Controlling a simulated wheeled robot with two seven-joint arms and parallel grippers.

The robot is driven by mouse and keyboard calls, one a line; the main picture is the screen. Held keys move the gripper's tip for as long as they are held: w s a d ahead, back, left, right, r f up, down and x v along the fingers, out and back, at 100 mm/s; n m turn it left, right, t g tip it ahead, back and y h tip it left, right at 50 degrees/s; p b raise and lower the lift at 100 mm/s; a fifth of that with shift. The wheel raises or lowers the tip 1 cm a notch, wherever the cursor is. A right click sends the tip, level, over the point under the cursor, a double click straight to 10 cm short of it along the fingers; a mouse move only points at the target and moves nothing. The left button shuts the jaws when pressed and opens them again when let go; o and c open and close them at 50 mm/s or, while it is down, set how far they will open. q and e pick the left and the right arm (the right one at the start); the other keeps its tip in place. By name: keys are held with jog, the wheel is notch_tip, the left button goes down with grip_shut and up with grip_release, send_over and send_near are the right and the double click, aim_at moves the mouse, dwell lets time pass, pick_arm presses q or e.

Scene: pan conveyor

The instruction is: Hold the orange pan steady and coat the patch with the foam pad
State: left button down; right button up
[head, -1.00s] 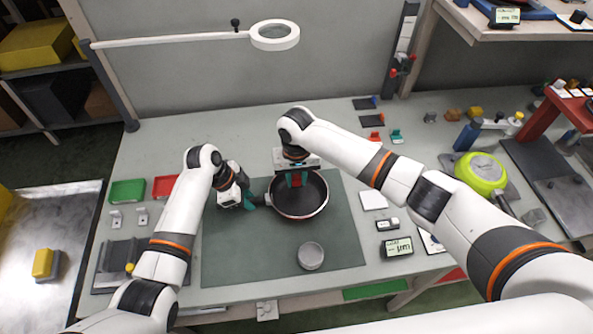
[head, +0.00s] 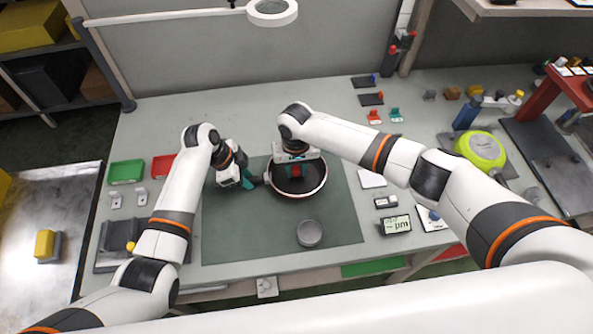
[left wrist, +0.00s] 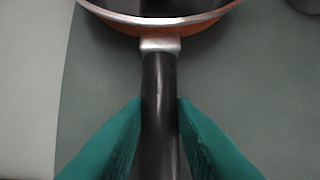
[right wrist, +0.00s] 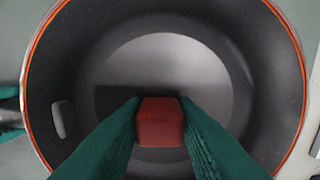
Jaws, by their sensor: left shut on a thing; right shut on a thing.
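The orange-rimmed pan (head: 314,191) with a dark inside lies on the dark green mat. Its black handle (left wrist: 160,95) points left in the head view. My left gripper (head: 254,182) is shut on this handle, with a teal finger on each side. My right gripper (head: 296,174) is over the pan and shut on a red block (right wrist: 160,122), the grip of the foam pad. A dark rectangle (right wrist: 118,97) below the block looks like the pad; whether it touches the pan floor I cannot tell. A paler round patch (right wrist: 160,55) shows on the pan floor, partly hidden by pad and fingers.
A grey round tin (head: 309,234) stands on the mat (head: 250,238) in front of the pan. Green (head: 126,172) and red (head: 163,166) trays lie at left. A display box (head: 396,225) lies right of the mat.

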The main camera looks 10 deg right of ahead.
jog(key=shift+w, duration=0.85)
jog(key=shift+s+d, duration=0.1)
jog(key=shift+d, duration=0.25)
jog(key=shift+s+a, duration=0.1)
jog(key=shift+s, duration=1.7)
jog(key=w, duration=0.3)
jog(key=shift+w, duration=0.25)
jog(key=shift+w+r, duration=0.1)
jog(key=shift+w, duration=0.1)
notch_tip(320, 180, up, 8)
pick_arm(q)
jog(key=c, duration=1.1)
grip_release()
